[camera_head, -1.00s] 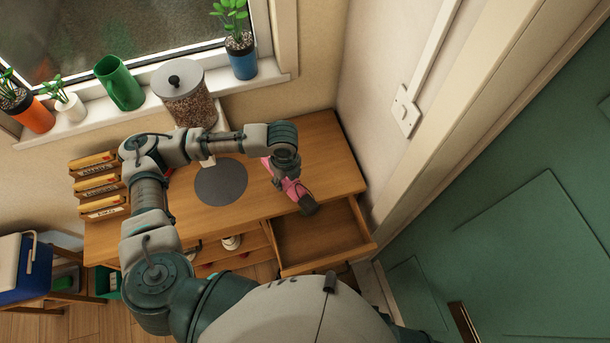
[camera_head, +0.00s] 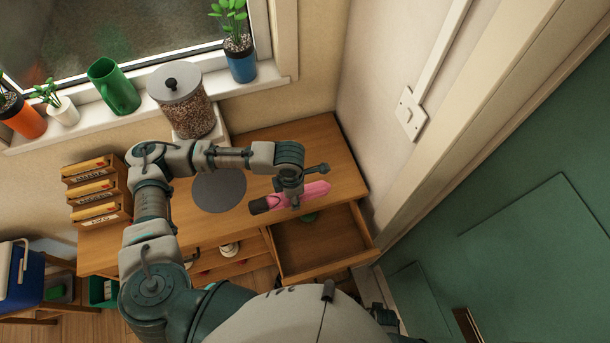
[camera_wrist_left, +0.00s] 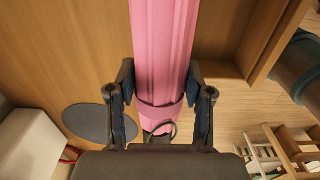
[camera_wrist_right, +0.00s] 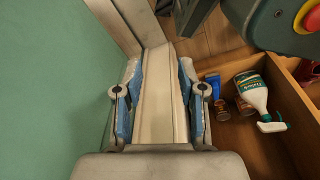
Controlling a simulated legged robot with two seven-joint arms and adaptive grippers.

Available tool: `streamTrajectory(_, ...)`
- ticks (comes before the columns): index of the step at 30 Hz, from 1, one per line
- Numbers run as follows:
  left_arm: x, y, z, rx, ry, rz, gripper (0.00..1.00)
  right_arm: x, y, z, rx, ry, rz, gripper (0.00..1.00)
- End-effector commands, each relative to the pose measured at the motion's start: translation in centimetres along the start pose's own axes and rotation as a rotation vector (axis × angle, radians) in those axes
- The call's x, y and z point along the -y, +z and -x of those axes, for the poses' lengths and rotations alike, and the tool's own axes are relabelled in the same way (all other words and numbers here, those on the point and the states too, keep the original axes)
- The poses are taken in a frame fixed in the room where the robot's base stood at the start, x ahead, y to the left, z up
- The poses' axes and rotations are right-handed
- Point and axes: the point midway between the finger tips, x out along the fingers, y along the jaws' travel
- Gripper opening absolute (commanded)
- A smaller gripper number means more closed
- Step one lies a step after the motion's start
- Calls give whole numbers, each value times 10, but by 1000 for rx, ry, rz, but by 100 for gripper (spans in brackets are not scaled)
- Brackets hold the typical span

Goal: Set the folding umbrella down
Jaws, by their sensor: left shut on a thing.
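The pink folding umbrella (camera_head: 314,191) is held by my left gripper (camera_head: 291,197) over the front right part of the wooden desk (camera_head: 335,150), by the open drawer. Its dark end points left in the head view. In the left wrist view the pink umbrella (camera_wrist_left: 165,50) runs between the two fingers, with a strap and wrist loop near the palm. I cannot tell whether it touches the desk. My right gripper (camera_wrist_right: 160,100) shows only in the right wrist view, fingers apart, with pale trim behind the gap.
The drawer (camera_head: 318,245) stands open below the umbrella. A dark round mat (camera_head: 219,187) lies on the desk, left of the umbrella. Letter trays (camera_head: 98,190) stand at the left, a lidded jar (camera_head: 185,100) at the back. A spray bottle (camera_wrist_right: 250,90) shows in the right wrist view.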

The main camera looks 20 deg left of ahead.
Motion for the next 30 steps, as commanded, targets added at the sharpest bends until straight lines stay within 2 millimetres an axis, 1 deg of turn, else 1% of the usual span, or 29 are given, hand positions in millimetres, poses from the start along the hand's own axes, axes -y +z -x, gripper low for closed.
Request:
streamTrajectory(1, -11, 12, -2, 1, 2, 3, 3, 0, -1, 0, -1, 0, 0, 40)
streamTrajectory(6, -45, 45, -6, -1, 3, 2, 3, -3, -10, 10, -11, -3, -3, 40)
streamTrajectory(9, -61, 58, -7, -2, 4, 2, 3, -3, -13, 14, -13, -3, -3, 40)
streamTrajectory(12, -71, 64, -8, -1, 3, 1, 3, -2, -15, 17, -13, -1, -3, 40)
streamTrajectory(14, -75, 64, -9, 1, 1, 0, 3, -2, -16, 18, -12, 2, -3, 40)
streamTrajectory(17, -76, 64, -16, 1, 0, 0, 3, -1, -18, 20, -14, 2, -3, 40)
streamTrajectory(21, -77, 62, -38, 1, -3, 2, 3, -1, -22, 24, -13, 2, -4, 40)
streamTrajectory(23, -77, 63, -44, 2, -2, 2, 3, -1, -25, 26, -18, 1, -4, 40)
streamTrajectory(29, -75, 65, -44, 1, 2, 1, 3, -1, -26, 28, -20, 1, -5, 40)
streamTrajectory(30, -74, 65, -44, -1, 2, 0, 58, -1, -26, 28, -19, 1, -5, 40)
